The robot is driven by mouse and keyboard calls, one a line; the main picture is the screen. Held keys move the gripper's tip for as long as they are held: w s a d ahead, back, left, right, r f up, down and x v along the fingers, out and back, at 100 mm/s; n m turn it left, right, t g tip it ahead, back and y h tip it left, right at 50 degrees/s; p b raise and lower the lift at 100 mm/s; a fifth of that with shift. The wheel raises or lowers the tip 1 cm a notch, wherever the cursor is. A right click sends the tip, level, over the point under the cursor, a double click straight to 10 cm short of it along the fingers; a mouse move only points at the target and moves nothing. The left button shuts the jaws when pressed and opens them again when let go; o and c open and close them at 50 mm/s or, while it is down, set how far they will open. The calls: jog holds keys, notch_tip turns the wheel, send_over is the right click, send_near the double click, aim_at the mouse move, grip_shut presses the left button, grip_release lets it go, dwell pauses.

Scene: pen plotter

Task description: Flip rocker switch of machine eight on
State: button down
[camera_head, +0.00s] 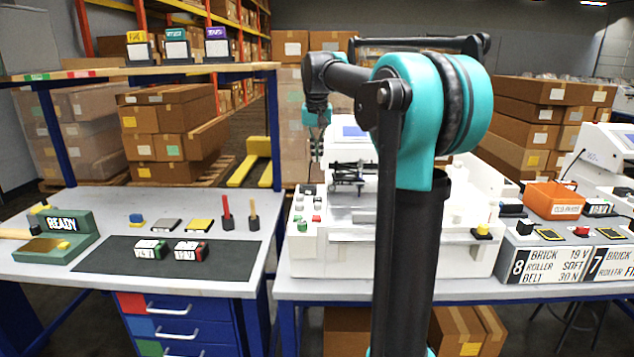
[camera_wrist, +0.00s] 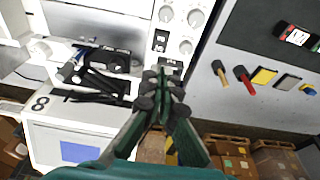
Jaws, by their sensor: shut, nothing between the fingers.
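Machine eight is the white plotter (camera_head: 340,240) at the centre of the right bench; its number 8 shows in the wrist view on its white housing (camera_wrist: 70,130). Its control panel, at its left end in the head view, carries pale round knobs (camera_wrist: 195,18) and small black rocker switches (camera_wrist: 160,42) in the wrist view. I cannot tell which way the rockers are tipped. My gripper (camera_wrist: 162,80) is shut and empty, its fingertips close to the panel beside the rockers; contact is unclear. In the head view my gripper (camera_head: 316,150) hangs above the panel, small and partly unclear.
The dark pen carriage (camera_head: 348,175) stands on the plotter. A sign marked 8 (camera_head: 530,267) and an orange box (camera_head: 553,200) are at right. The left bench (camera_head: 30,268) holds a READY block (camera_head: 62,235), several tools and a dark mat (camera_head: 110,262).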

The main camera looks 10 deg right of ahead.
send_near(317, 199)
jog(key=x, duration=0.5)
jog(key=shift+w+d+f, duration=0.15)
jog(key=shift+w, duration=0.2)
jog(key=shift+s+f, duration=0.1)
jog(key=shift+f, duration=0.55)
jog(key=shift+s+f+t, duration=0.25)
jog(key=shift+f+t, duration=0.2)
jog(key=shift+t, duration=0.05)
jog(key=shift+w, duration=0.2)
jog(key=shift+w+d+r, duration=0.1)
jog(key=shift+w+r, duration=0.25)
jog(key=shift+w, duration=0.2)
